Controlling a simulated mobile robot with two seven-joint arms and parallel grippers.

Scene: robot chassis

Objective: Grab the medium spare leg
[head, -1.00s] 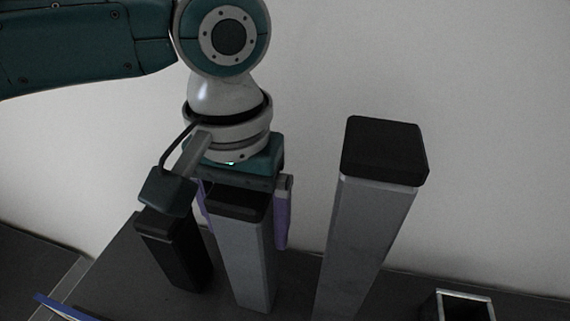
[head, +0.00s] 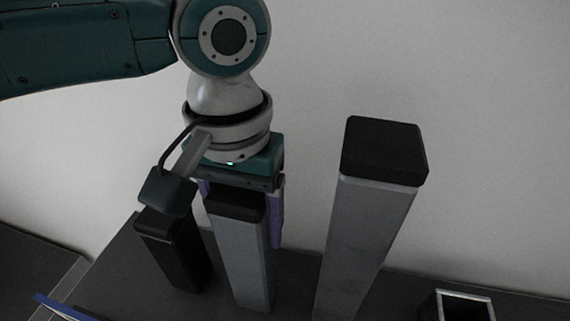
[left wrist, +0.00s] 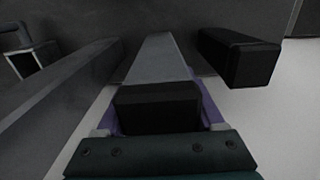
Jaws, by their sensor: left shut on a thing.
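The medium leg (head: 240,262) is a grey post with a black cap, standing upright on the dark surface between a shorter and a taller leg. My left gripper (head: 240,212) comes down from above and is shut on it near the top, a purple finger on its right side. In the left wrist view the medium leg (left wrist: 158,62) runs away from the camera between the purple fingers (left wrist: 160,110). The short black leg (head: 175,255) stands just left of it; the tall grey leg (head: 365,235) with a black cap stands to its right. My right gripper is out of view.
An open dark square holder (head: 462,306) stands at the lower right. A blue-edged item (head: 62,308) lies at the lower left. The dark table (head: 120,270) meets a pale wall behind. The short leg is close beside the gripper; more room lies towards the tall leg.

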